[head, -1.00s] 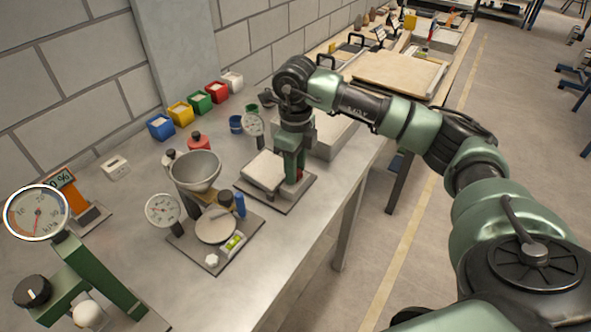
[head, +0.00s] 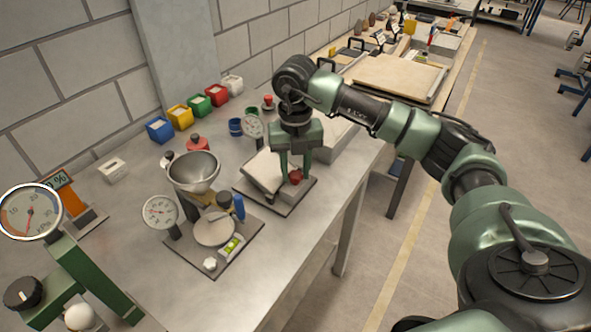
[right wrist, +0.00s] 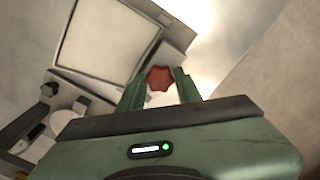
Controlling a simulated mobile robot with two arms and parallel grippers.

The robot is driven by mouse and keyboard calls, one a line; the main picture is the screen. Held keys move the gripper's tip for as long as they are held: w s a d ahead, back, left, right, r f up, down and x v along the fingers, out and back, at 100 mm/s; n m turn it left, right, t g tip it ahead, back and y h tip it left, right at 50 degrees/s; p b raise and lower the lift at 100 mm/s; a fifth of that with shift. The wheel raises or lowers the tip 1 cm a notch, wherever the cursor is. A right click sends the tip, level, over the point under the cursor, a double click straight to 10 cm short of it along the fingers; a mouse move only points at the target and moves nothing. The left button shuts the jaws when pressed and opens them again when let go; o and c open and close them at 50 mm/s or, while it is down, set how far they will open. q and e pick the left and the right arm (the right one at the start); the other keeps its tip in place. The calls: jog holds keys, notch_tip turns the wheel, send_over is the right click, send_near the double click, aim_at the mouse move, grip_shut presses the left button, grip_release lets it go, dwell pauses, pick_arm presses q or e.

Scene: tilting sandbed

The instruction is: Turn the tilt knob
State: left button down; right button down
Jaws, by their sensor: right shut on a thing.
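The tilting sandbed is a pale tray (head: 262,168) on a dark base plate at the middle of the bench, with its surface sloping. It also shows in the right wrist view (right wrist: 98,38). The tilt knob (head: 295,178) is red and sits at the right front of the sandbed. In the right wrist view the lobed knob (right wrist: 159,79) lies between my fingers. My right gripper (head: 295,176) points down from above and is shut on the knob; the fingers (right wrist: 159,75) flank it. My left gripper is not in view.
A dial gauge (head: 253,126) stands behind the sandbed. To its left is a stand with a metal bowl (head: 193,170) and another dial (head: 160,212). Coloured bins (head: 180,115) line the wall. A grey box (head: 338,138) is close on the right. The bench front is clear.

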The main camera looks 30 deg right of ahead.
aim_at(295, 174)
jog(key=m, duration=0.5)
jog(key=shift+w+r, duration=0.1)
jog(key=shift+r, duration=0.05)
dwell(0.4)
jog(key=c, duration=1)
grip_release()
notch_tip(295, 174, up, 8)
jog(key=shift+f+b, duration=0.15)
jog(key=shift+b, duration=0.4)
